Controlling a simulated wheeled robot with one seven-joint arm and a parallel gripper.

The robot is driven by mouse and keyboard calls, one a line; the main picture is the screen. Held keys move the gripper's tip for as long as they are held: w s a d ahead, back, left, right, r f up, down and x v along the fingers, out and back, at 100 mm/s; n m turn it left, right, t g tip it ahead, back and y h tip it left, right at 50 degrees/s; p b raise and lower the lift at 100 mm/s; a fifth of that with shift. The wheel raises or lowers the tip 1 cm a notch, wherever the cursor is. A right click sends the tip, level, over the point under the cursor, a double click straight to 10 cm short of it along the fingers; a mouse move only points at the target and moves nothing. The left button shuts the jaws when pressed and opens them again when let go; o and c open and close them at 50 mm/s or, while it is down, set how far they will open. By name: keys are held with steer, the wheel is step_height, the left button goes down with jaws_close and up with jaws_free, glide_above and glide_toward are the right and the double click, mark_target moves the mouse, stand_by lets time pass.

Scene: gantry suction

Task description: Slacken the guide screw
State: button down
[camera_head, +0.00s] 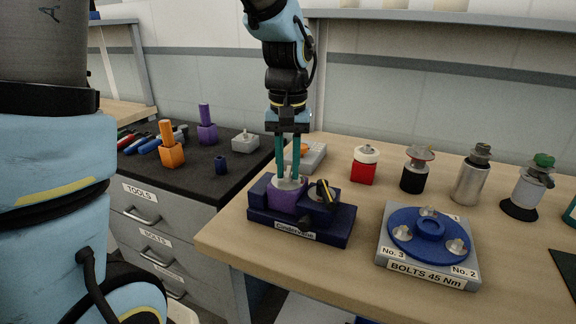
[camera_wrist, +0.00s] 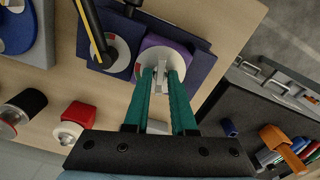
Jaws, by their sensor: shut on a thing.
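My gripper (camera_head: 288,178) points straight down with its two teal fingers over a purple block (camera_head: 283,200) on a dark blue base (camera_head: 268,223). In the wrist view the fingers close on a small grey bar-shaped screw head (camera_wrist: 158,74). It rises from a pale round disc (camera_wrist: 124,66) on top of the purple block. I take this to be the guide screw; its lower part is hidden by the fingers. Beside it on the same base is a dial with a black and yellow lever (camera_head: 323,194). The base's front label is too small to read surely.
A blue bolt plate (camera_head: 405,238) on a grey stand is to the right. A red block (camera_head: 363,168) and several cylindrical devices stand behind it. A grey box (camera_head: 309,155) sits just behind the base. The black-topped tool cabinet (camera_head: 150,185), with orange and purple handled tools, is left.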

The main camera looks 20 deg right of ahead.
mark_target(288, 170)
steer(key=c, duration=0.7)
jaws_free()
step_height(288, 170, up, 11)
steer(key=shift+f+b, duration=0.1)
steer(key=shift+b, duration=0.3)
steer(key=a+f+n, duration=0.1)
steer(key=a+f, duration=0.4)
steer(key=a, duration=0.3)
steer(key=w+a+f+n+t, duration=0.1)
steer(key=a+f, duration=0.4)
steer(key=a, duration=0.3)
steer(key=a+f+n, duration=0.2)
steer(key=a+f, duration=0.3)
steer(key=a, duration=0.4)
steer(key=shift+w+f+t, duration=0.25)
steer(key=shift+f+t, duration=0.05)
steer(key=shift+f, duration=0.1)
